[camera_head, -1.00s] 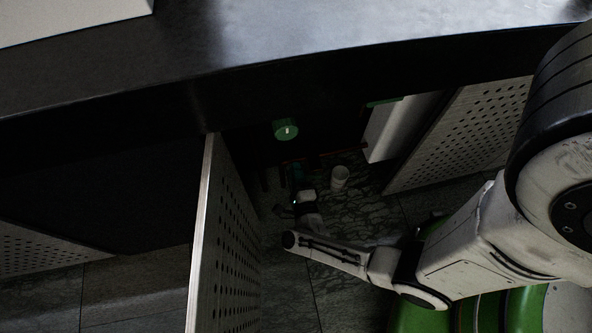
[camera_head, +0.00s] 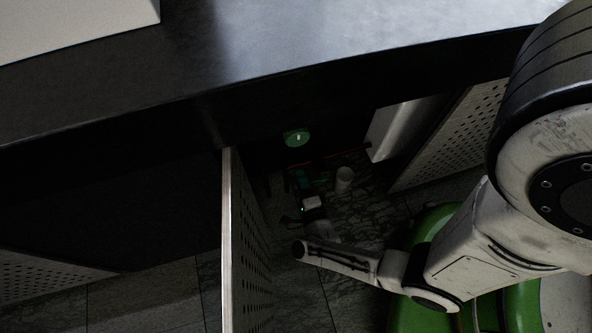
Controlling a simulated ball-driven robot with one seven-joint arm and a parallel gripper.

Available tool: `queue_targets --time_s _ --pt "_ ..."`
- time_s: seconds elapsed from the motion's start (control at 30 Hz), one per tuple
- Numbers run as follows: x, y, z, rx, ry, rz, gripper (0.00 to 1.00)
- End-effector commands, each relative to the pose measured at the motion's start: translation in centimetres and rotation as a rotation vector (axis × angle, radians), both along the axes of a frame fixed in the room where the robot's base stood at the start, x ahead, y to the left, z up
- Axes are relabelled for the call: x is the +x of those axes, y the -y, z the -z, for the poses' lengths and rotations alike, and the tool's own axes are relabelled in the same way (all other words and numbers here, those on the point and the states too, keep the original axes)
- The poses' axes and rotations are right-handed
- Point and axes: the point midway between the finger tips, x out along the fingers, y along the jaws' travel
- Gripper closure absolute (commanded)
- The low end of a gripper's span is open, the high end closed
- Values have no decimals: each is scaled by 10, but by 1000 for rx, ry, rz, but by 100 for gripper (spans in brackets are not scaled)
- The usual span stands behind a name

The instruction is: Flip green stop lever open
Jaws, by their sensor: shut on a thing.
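My gripper (camera_head: 304,180) is deep in the dark space under the counter, beyond my bent forearm. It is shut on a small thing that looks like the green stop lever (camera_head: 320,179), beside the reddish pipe. The lever's shape and angle are hard to tell in the shadow. A round green disc (camera_head: 297,138) with a pale centre mark hangs above and a little to the left of my gripper, apart from it.
A perforated panel (camera_head: 238,240) stands close to the left of my arm, and another (camera_head: 455,140) stands to the right. A white cylinder (camera_head: 343,179) is right of my gripper. A white box (camera_head: 397,128) is above right. The black counter (camera_head: 300,60) overhangs.

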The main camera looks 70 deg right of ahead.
Motion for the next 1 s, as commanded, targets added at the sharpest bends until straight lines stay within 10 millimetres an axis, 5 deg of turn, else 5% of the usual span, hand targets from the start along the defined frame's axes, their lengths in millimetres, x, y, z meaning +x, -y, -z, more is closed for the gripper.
queue_targets --time_s 0.43,0.47,0.63,1.0 --pt "-3 -1 4 -28 -40 2 100" --pt "-3 -1 4 -28 -40 2 76" --pt "-2 0 4 -28 -39 2 59" --pt "-6 -6 3 -29 -37 2 57"
